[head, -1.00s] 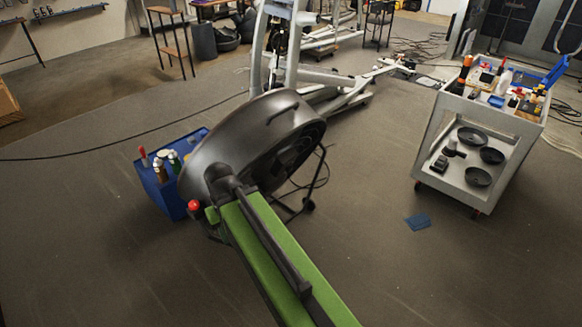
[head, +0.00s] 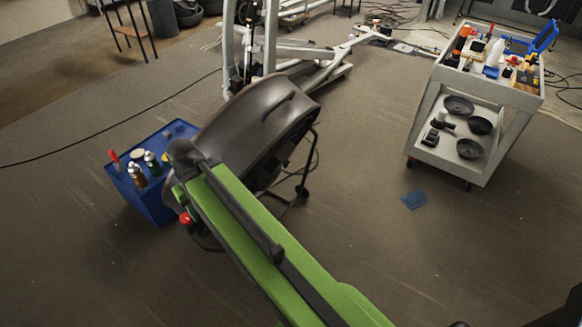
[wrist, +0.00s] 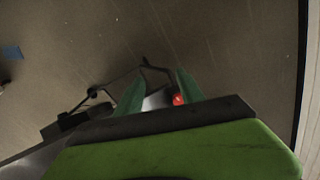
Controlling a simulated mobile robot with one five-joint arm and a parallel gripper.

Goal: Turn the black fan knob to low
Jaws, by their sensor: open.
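The big black drum fan (head: 245,120) stands on a dark frame, partly behind my green arm in the head view. I cannot make out its knob in either view. A small red round thing (head: 185,217) shows beside my arm's end; I cannot tell whether it belongs to the fan. My gripper (wrist: 160,85) is open, with two green fingers apart in the wrist view. A small red thing (wrist: 178,99) shows close to its right finger; contact is unclear. Thin dark bars show past the fingers. The gripper is mostly hidden in the head view.
A blue box (head: 150,200) with several bottles stands just left of the fan. White exercise-machine frames (head: 325,65) stand behind it. A grey cart (head: 490,90) with tools and black discs stands at the right. A blue patch (head: 413,200) lies on open floor between fan and cart.

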